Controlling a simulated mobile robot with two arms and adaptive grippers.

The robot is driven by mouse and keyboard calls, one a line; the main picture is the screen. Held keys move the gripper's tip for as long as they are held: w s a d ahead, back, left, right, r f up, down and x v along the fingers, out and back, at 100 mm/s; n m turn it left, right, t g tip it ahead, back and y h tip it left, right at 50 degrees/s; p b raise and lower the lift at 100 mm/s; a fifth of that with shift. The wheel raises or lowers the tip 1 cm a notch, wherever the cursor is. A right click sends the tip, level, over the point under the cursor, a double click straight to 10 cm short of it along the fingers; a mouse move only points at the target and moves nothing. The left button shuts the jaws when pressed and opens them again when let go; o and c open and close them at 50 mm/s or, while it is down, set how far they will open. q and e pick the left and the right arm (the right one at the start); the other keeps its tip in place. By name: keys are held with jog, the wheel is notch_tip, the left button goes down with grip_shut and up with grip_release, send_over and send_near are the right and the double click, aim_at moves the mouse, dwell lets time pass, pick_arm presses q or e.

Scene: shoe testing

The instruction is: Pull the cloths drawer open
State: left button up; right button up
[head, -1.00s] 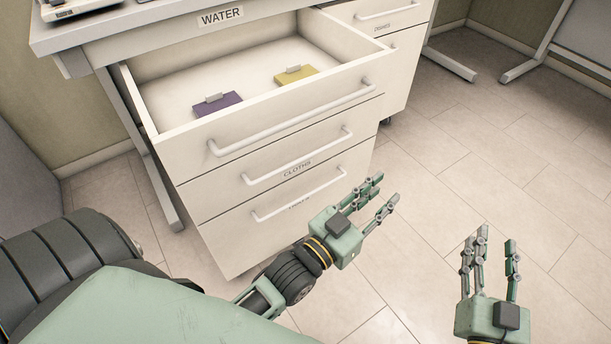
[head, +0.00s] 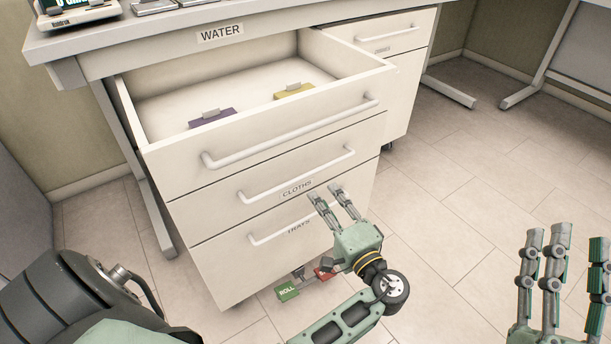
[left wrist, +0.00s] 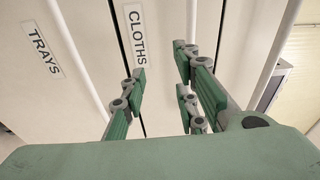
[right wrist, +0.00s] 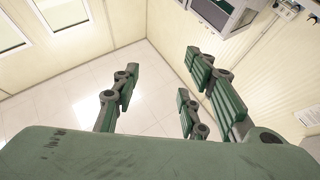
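The cloths drawer (head: 225,202) is the middle one of the stack and is shut. Its front carries a long white bar handle (head: 297,175) with a CLOTHS label below it; the label and handle (left wrist: 191,25) also show in the left wrist view. My left gripper (head: 331,193) is open and empty in front of the stack, its fingers pointing at the drawer fronts below the right end of that handle. I cannot tell whether it touches a front. My right gripper (head: 567,245) is open and empty over the floor at the right.
The top drawer (head: 265,135) stands open above, holding a purple item (head: 212,119) and a yellow item (head: 294,91). The trays drawer (head: 225,255) below is shut. A green ROLL block (head: 288,291) and a red block are low by the stack's base. The floor at right is clear.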

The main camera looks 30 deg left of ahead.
aim_at(305, 174)
pick_arm(q)
jog(key=a+r+y, duration=0.1)
jog(key=a, duration=0.1)
jog(key=a+r+g, duration=0.1)
jog(key=a+r, duration=0.1)
jog(key=w+a+r+n+y, duration=0.1)
jog(key=a, duration=0.1)
jog(key=shift+w+a+r+y+b, duration=0.1)
jog(key=shift+a+r+y+b, duration=0.2)
jog(key=shift+b, duration=0.1)
pick_arm(e)
jog(key=s+r+t, duration=0.2)
jog(key=shift+s+d+r+y, duration=0.1)
jog(key=shift+r+y, duration=0.2)
jog(key=shift+r, duration=0.1)
pick_arm(q)
grip_shut()
